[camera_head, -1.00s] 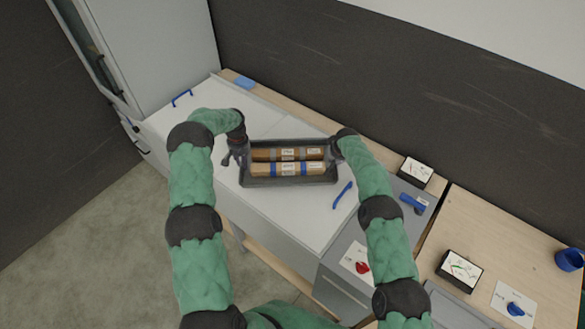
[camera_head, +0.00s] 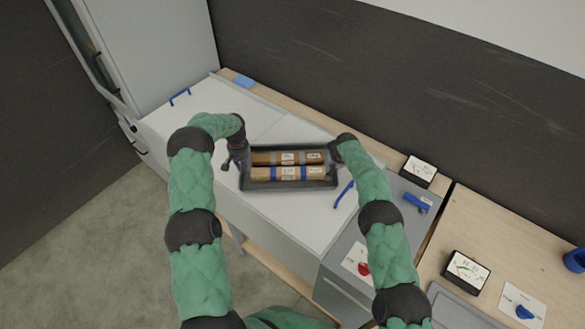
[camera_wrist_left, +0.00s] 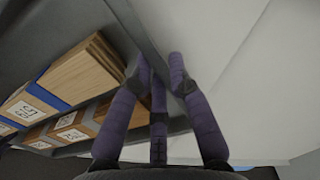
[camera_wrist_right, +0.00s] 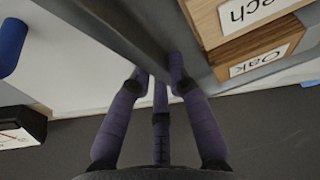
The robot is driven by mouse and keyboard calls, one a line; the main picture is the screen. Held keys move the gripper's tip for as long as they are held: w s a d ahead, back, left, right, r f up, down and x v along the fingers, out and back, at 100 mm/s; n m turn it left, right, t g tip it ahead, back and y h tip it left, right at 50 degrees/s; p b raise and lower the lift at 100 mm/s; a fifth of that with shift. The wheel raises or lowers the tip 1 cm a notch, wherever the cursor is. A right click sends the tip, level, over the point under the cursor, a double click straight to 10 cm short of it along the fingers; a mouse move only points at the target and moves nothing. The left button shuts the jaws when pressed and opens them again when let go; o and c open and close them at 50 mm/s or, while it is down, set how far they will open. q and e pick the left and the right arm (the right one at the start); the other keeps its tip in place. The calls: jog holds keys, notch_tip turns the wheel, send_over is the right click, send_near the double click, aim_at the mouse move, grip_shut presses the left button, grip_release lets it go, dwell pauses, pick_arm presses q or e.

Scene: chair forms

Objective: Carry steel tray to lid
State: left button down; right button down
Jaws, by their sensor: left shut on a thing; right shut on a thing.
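The dark grey steel tray (camera_head: 290,187) holds wooden blocks with blue and grey bands and white labels (camera_head: 288,173). It is over the white lid surface (camera_head: 272,218) in the head view; I cannot tell whether it touches it. My left gripper (camera_head: 236,158) is shut on the tray's left wall, which also shows between its fingers in the left wrist view (camera_wrist_left: 150,45). My right gripper (camera_head: 338,150) is shut on the tray's right wall, seen in the right wrist view (camera_wrist_right: 150,35).
Blue handles stand on the white surface at the far left (camera_head: 180,96) and right of the tray (camera_head: 344,194). A dial box (camera_head: 418,171), a blue item (camera_head: 416,203) and a red knob (camera_head: 363,268) lie to the right. White surface is free left of and before the tray.

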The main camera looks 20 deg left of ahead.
pick_arm(q)
jog(key=c, duration=1.5)
grip_release()
jog(key=shift+f, duration=0.1)
pick_arm(e)
jog(key=c, duration=1.5)
grip_release()
jog(key=shift+f, duration=0.15)
pick_arm(q)
jog(key=o, duration=0.3)
pick_arm(e)
jog(key=o, duration=0.3)
jog(key=shift+o, duration=0.2)
pick_arm(q)
jog(key=shift+r, duration=6.05)
pick_arm(e)
jog(key=v, duration=1.2)
